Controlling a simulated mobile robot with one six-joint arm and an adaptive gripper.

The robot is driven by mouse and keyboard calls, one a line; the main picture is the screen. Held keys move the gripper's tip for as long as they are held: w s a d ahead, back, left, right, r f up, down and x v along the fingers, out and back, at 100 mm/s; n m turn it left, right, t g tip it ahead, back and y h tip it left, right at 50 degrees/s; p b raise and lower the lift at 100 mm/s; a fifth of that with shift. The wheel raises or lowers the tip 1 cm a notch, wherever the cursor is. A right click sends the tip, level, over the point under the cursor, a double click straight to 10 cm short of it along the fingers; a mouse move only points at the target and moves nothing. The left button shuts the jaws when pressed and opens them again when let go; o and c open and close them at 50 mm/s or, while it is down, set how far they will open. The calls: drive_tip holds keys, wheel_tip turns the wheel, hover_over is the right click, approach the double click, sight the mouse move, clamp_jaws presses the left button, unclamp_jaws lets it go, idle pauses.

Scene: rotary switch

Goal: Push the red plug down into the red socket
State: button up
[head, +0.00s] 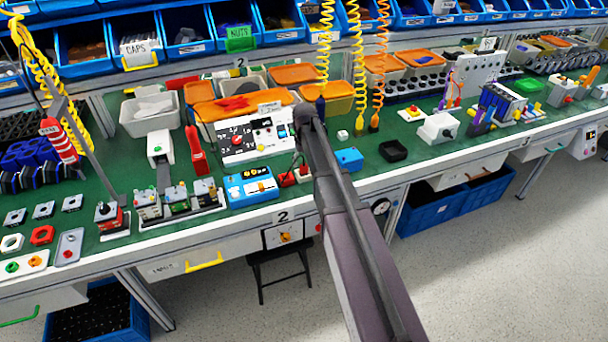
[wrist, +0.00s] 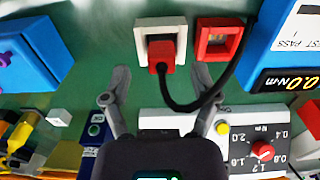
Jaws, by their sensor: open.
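The red plug (wrist: 161,52), with a black cable, sits at a white square-framed socket block (wrist: 142,33) in the wrist view. How deep it sits cannot be told. Beside it is a red square-framed socket (wrist: 217,40) with a dark opening; the cable passes close by its edge. In the head view the white block with red on it (head: 302,174) and the red socket (head: 287,180) are small, near the bench front. My gripper (wrist: 158,82) is open and empty, its fingertips either side of the plug's line and a little short of it. The arm hides the gripper in the head view.
A blue device with a display (head: 251,187) stands close beside the red socket. A blue box (head: 348,159) is on the other side. A control panel with a red knob (head: 237,140) stands behind. Coiled yellow hoses (head: 323,50) hang nearby.

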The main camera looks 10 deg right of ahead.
sight(304, 168)
drive_tip(key=shift+f+b, duration=1.3)
drive_tip(key=shift+f, duration=0.25)
drive_tip(key=shift+a, duration=0.1)
clamp_jaws()
